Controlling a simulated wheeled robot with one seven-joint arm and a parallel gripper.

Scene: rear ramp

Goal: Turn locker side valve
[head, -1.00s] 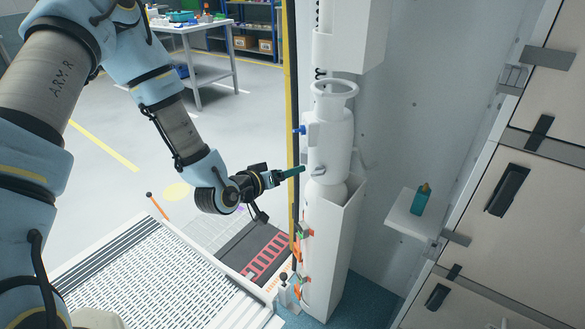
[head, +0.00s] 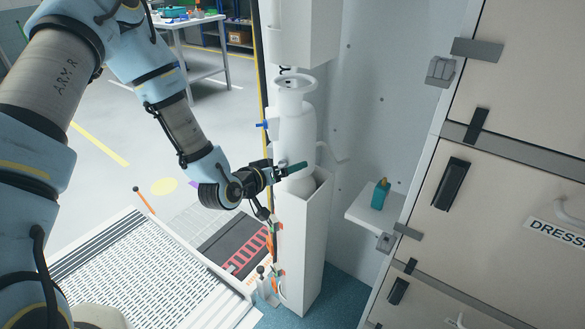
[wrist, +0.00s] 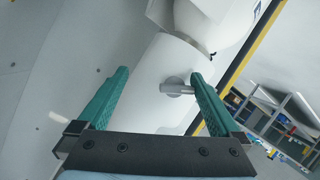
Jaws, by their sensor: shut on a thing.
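A white cylinder (head: 294,135) with a ring-shaped top stands in a tall white holder (head: 303,240). My gripper (head: 298,168) reaches in from the left, its green fingers in front of the cylinder's lower part. In the wrist view the cylinder's white side (wrist: 170,65) fills the middle. A small grey side valve handle (wrist: 175,87) sticks out of it between my two green fingers (wrist: 160,75), close against the right one. My gripper is shut on this handle, though a gap shows towards the left finger. In the head view the fingers hide the handle.
A blue fitting (head: 263,125) is on the cylinder's left. A small white shelf (head: 360,215) with a teal bottle (head: 380,195) is at right, beside beige locker doors (head: 505,130). A ribbed ramp (head: 130,270) lies at lower left. Open floor (head: 105,105) lies beyond.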

